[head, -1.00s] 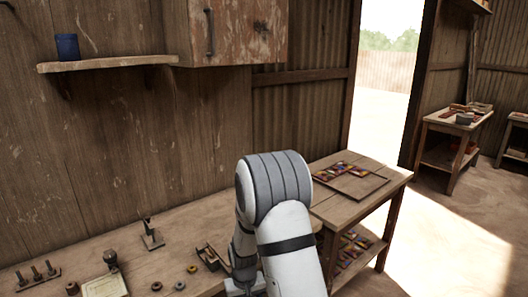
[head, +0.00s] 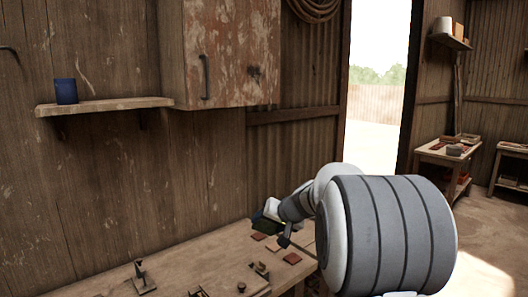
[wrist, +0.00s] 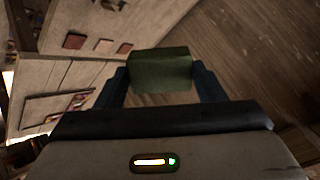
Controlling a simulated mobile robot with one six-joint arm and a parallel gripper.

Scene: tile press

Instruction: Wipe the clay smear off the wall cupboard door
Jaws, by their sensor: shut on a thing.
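The wall cupboard (head: 225,35) hangs at upper middle in the head view, its door worn, with a handle on it. A small dark brown smear (head: 254,71) shows right of the handle, among reddish worn patches. My gripper (head: 268,217) is over the bench, below and right of the cupboard, well apart from the door. In the wrist view my gripper (wrist: 162,75) is shut on a green block (wrist: 160,66), which looks like a sponge. The cupboard is not seen in the wrist view.
The bench (head: 210,262) runs below with several reddish tiles (head: 292,258) and a small metal tool (head: 142,280). A wall shelf (head: 105,106) with a blue cup (head: 66,91) is left of the cupboard. A doorway opens at right.

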